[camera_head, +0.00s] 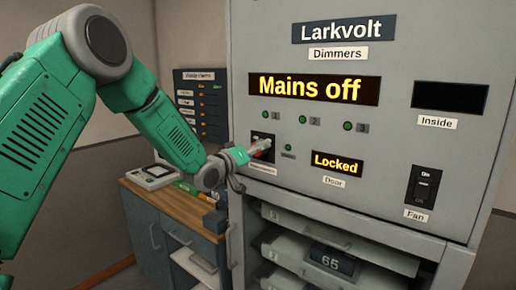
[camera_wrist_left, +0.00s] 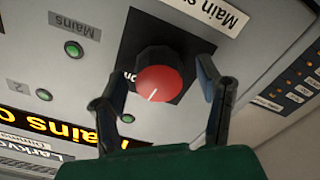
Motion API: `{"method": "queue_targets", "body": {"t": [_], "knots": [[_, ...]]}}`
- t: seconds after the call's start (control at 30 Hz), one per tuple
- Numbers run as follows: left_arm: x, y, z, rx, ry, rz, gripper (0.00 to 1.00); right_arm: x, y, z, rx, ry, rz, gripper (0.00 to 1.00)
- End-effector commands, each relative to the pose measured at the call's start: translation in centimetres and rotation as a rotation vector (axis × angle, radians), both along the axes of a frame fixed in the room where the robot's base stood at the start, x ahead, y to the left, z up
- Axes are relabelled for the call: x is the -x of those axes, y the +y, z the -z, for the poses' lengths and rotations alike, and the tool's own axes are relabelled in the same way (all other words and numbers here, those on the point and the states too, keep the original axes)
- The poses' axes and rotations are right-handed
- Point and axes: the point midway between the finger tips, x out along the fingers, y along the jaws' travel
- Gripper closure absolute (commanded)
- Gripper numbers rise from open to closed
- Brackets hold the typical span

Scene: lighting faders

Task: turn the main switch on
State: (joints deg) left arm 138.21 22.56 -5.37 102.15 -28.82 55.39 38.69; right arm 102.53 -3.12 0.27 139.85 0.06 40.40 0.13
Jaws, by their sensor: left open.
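The main switch is a red rotary knob (camera_wrist_left: 160,80) on a black plate, seen close up in the wrist view. A short white line on its face points toward the lower left of that picture. In the head view the switch's black plate (camera_head: 262,137) shows at the cabinet's left side, with the knob mostly hidden by my gripper. My left gripper (camera_head: 262,150) is open, with its two fingers on either side of the knob; I cannot tell whether they touch it. The display (camera_head: 314,89) reads "Mains off". My right gripper is not in view.
The grey Larkvolt cabinet (camera_head: 400,45) has a "Locked" door display (camera_head: 337,163), a fan switch (camera_head: 423,186) and several green lamps. Open shelves with a unit marked 65 (camera_head: 332,260) lie below. A wooden counter (camera_head: 165,203) stands left of the cabinet, below a dark wall panel (camera_head: 203,100).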

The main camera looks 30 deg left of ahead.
Motion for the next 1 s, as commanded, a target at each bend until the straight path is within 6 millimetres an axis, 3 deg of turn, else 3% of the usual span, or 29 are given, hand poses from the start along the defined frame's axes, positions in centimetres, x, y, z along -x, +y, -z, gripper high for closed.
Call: {"method": "queue_targets", "body": {"t": [0.4,0.53,0.57,1.0], "knots": [[-0.89,0.05,0.10,0.001,0.001,-0.001,0.40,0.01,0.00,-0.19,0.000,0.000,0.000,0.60],[-0.89,0.07,0.10,0.001,0.001,-0.001,0.86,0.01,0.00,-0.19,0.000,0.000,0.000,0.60],[-0.89,0.08,0.10,0.001,0.001,-0.002,0.90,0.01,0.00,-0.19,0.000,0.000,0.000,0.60],[-0.90,0.14,0.30,-0.077,-0.004,-0.002,0.89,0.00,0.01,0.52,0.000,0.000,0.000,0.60]]}}
